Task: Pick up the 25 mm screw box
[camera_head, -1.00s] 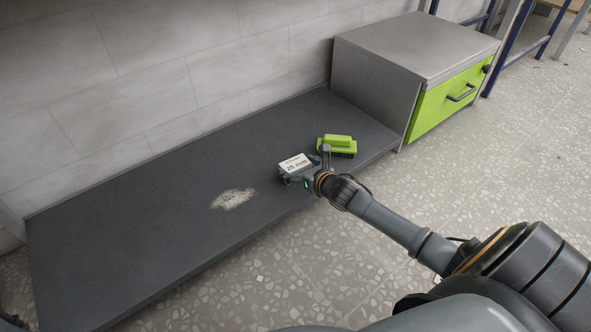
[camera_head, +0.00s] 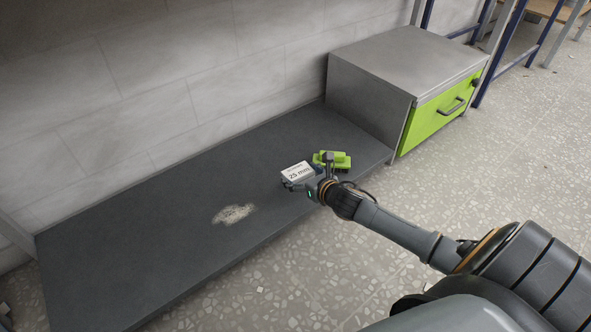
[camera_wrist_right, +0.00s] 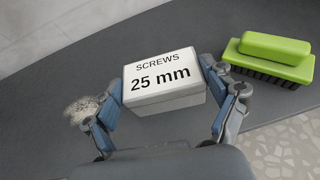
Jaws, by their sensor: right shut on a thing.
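The 25 mm screw box (camera_head: 297,171) is white with a grey lower part and a black label reading "SCREWS 25 mm". My right gripper (camera_head: 305,183) is shut on it near the front edge of the dark bench. In the right wrist view the box (camera_wrist_right: 162,83) sits between the two blue-padded fingers of the right gripper (camera_wrist_right: 163,100), one at each side. I cannot tell clearly whether the box is touching the bench top or just above it. My left gripper is not in view.
A green brush (camera_head: 333,158) with dark bristles lies just beyond the box; it also shows in the right wrist view (camera_wrist_right: 272,50). A pale debris patch (camera_head: 233,214) marks the dark bench (camera_head: 150,245). A grey cabinet with a green drawer (camera_head: 437,119) stands at the right end.

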